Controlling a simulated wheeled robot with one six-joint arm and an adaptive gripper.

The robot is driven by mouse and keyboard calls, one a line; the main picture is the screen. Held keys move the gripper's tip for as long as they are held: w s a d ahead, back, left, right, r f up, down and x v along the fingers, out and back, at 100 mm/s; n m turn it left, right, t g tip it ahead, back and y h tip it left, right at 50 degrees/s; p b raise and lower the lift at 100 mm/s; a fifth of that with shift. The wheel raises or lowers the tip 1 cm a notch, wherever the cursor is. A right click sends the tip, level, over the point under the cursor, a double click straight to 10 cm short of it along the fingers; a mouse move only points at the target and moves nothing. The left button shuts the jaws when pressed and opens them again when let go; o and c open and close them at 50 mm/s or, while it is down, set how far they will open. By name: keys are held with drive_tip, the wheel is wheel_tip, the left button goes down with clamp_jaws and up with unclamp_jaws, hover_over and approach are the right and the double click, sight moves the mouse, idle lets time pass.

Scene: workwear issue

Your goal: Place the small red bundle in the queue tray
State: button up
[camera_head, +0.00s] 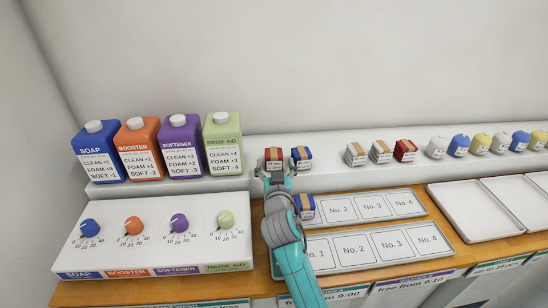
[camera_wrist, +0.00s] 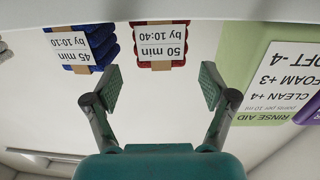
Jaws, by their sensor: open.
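A red bundle (camera_head: 273,154) with a tan band and white label stands on the raised back ledge, right of the green bottle. In the wrist view the red bundle (camera_wrist: 160,62) shows upside down, labelled "50 min by 10:40". My gripper (camera_head: 277,174) is open and empty, in front of it; in the wrist view the fingertips (camera_wrist: 161,86) are spread to either side, short of the bundle. A second, darker red bundle (camera_head: 405,146) stands further right on the ledge. Two trays with numbered slots, a rear one (camera_head: 424,205) and a front one (camera_head: 452,251), lie on the counter, partly behind my arm.
A blue bundle (camera_head: 303,153) stands close right of the red one. Another blue bundle (camera_head: 306,202) sits at the rear tray's left end. Two tan-and-grey bundles (camera_head: 380,146) stand on the ledge. Bottles and a dial panel (camera_head: 100,250) are left; plain trays (camera_head: 470,232) are right.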

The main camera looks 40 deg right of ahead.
sight(274, 159)
drive_tip(key=v, duration=0.5)
drive_tip(key=shift+s+a, duration=0.15)
drive_tip(key=shift+s, duration=0.05)
drive_tip(key=shift+o, duration=0.4)
drive_tip(key=shift+s+a, duration=0.15)
drive_tip(key=shift+s, duration=0.05)
drive_tip(key=shift+x, duration=5.2)
drive_tip(key=shift+f, duration=0.1)
drive_tip(key=c, duration=1.4)
wheel_tip(274, 159, up, 18)
drive_tip(key=shift+a+r, duration=0.1)
